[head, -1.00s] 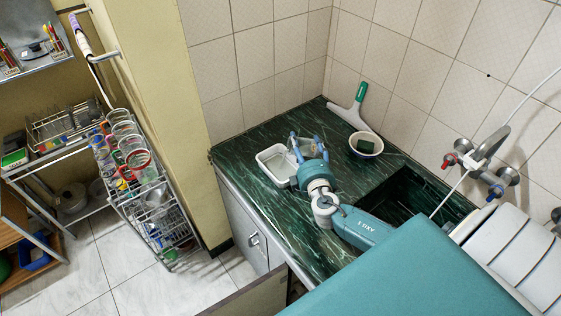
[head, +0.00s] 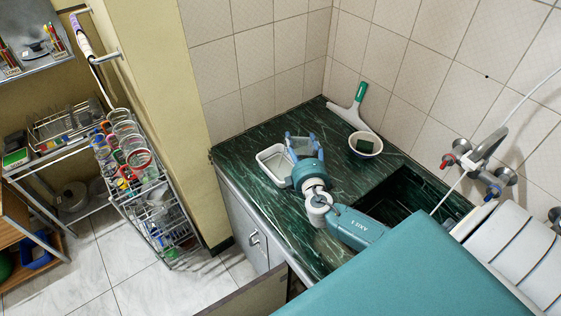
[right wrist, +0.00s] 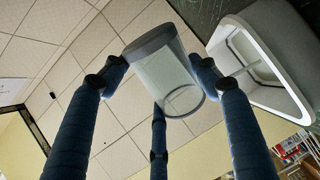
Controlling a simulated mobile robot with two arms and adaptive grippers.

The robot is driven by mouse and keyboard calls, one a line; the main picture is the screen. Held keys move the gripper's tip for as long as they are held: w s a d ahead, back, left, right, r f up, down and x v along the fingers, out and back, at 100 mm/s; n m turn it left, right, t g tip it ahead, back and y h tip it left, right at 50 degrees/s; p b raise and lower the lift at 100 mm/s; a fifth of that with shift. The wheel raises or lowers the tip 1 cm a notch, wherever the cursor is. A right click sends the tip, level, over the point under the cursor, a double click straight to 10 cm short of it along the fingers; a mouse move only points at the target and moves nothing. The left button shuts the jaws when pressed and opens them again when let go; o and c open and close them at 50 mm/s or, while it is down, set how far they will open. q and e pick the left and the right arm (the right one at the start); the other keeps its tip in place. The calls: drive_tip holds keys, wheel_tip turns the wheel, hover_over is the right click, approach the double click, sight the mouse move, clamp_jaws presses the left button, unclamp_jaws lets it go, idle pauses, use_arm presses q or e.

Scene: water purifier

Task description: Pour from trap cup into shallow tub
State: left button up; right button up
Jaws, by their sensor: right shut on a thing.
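The trap cup (head: 302,149) is a clear cup with a grey band at one end. It also shows in the right wrist view (right wrist: 163,66), tilted between the fingers. My right gripper (head: 301,139) is shut on it with its blue fingers, above the dark green counter. The shallow tub (head: 266,173) is white and sits on the counter just left of the cup. In the right wrist view the tub (right wrist: 270,98) is right of the cup and apart from it in the picture. I cannot tell what is in the cup. My left gripper is not in view.
The sink (head: 402,192) is to the right. Tiled walls close off the back. A wire rack (head: 160,215) stands on the floor at left.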

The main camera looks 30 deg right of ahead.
drive_tip(key=shift+w+a+f+n, duration=0.2)
drive_tip(key=shift+a+f+n, duration=0.15)
drive_tip(key=shift+n, duration=0.45)
idle(0.6)
